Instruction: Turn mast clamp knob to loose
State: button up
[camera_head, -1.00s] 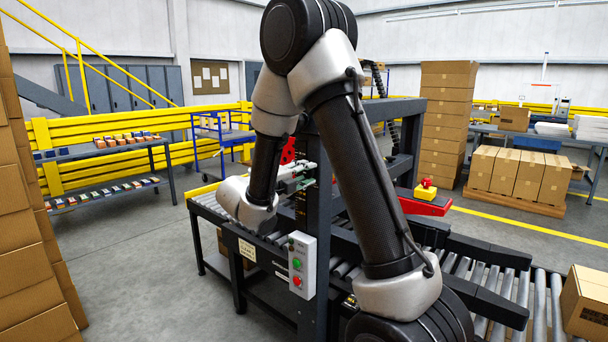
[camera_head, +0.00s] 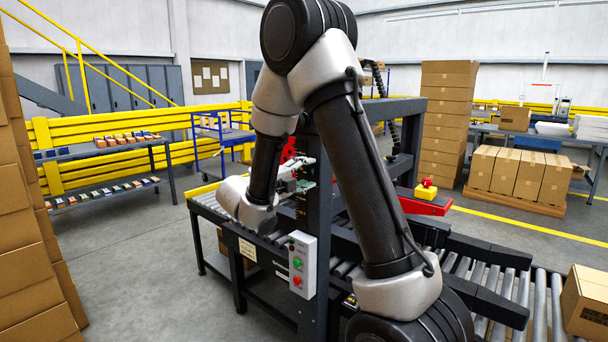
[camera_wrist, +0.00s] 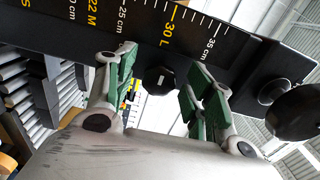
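In the wrist view, a black knob (camera_wrist: 161,80) with a short white mark shows between the fingers of my gripper (camera_wrist: 160,88). The knob sits at the lower edge of a dark mast bar (camera_wrist: 235,47) printed with a white and yellow scale. The green-padded fingers are open, one on each side of the knob, with visible gaps. I see no contact. In the head view my gripper (camera_head: 296,181) is beside the dark upright (camera_head: 318,205) of the machine. The knob is not discernible there.
A larger round black knob or ball (camera_wrist: 296,112) stands right of my fingers in the wrist view.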

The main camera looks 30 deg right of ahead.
jog(key=v, duration=1.2)
dwell(0.3)
